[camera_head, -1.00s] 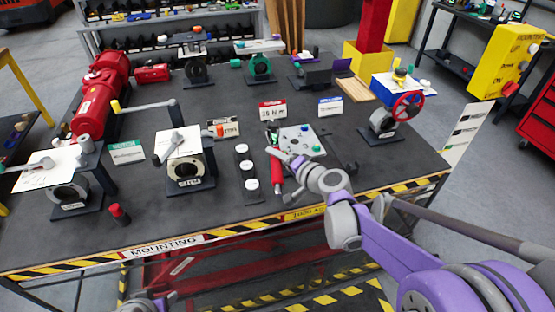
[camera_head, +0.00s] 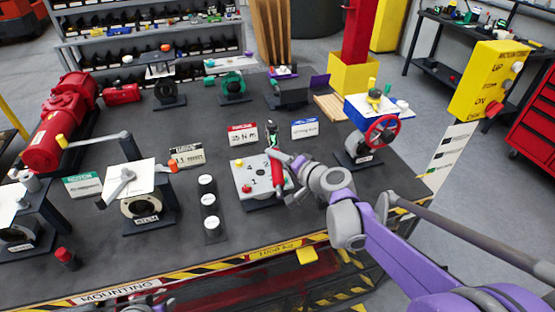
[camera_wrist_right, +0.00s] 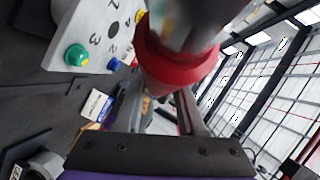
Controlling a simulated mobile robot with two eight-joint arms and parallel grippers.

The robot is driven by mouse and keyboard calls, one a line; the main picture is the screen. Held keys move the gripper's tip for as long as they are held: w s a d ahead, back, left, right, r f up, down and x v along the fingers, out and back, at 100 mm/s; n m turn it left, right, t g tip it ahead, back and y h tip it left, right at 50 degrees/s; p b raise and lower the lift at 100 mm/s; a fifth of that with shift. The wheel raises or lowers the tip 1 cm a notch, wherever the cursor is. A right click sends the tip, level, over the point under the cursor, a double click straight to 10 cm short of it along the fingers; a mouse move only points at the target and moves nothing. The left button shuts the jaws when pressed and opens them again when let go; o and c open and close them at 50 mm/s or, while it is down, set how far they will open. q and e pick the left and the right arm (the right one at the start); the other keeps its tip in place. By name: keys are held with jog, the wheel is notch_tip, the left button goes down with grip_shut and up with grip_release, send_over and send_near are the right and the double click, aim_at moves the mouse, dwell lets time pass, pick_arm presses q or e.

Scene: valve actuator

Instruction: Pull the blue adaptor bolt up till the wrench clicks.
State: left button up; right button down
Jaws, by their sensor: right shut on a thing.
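My right gripper (camera_head: 286,172) is shut on the red handle of the torque wrench (camera_head: 276,173). In the head view the wrench is over the board (camera_head: 258,193), its dark and green end towards the back. The red collar (camera_wrist_right: 178,68) fills the middle of the right wrist view, close to the lens. The blue adaptor bolt (camera_wrist_right: 114,63) stands on the numbered board (camera_wrist_right: 92,22), beside a green bolt (camera_wrist_right: 76,56). In the head view the wrench hides it. I cannot tell whether wrench and bolt touch. Part of my left gripper (camera_head: 150,304) shows at the bottom edge.
A red bolt (camera_head: 247,188) is on the board's left part. Several black cylinders (camera_head: 209,201) stand left of the board. A white sign (camera_head: 242,135) and a blue-topped sign (camera_head: 305,129) stand behind it. A valve with a red wheel (camera_head: 381,132) is at the right.

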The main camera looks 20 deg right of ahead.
jog(key=shift+r, duration=0.1)
dwell(0.3)
jog(key=shift+f, duration=0.9)
notch_tip(320, 180, down, 2)
jog(key=shift+s+f+b, duration=0.1)
jog(key=shift+s+b, duration=0.05)
jog(key=shift+b, duration=0.55)
jog(key=shift+f, duration=0.55)
pick_arm(q)
jog(key=f, duration=0.1)
jog(key=s+f, duration=0.1)
jog(key=shift+s+f, duration=0.3)
jog(key=shift+f, duration=0.1)
jog(key=shift+w+r, duration=0.15)
jog(key=shift+r, duration=0.05)
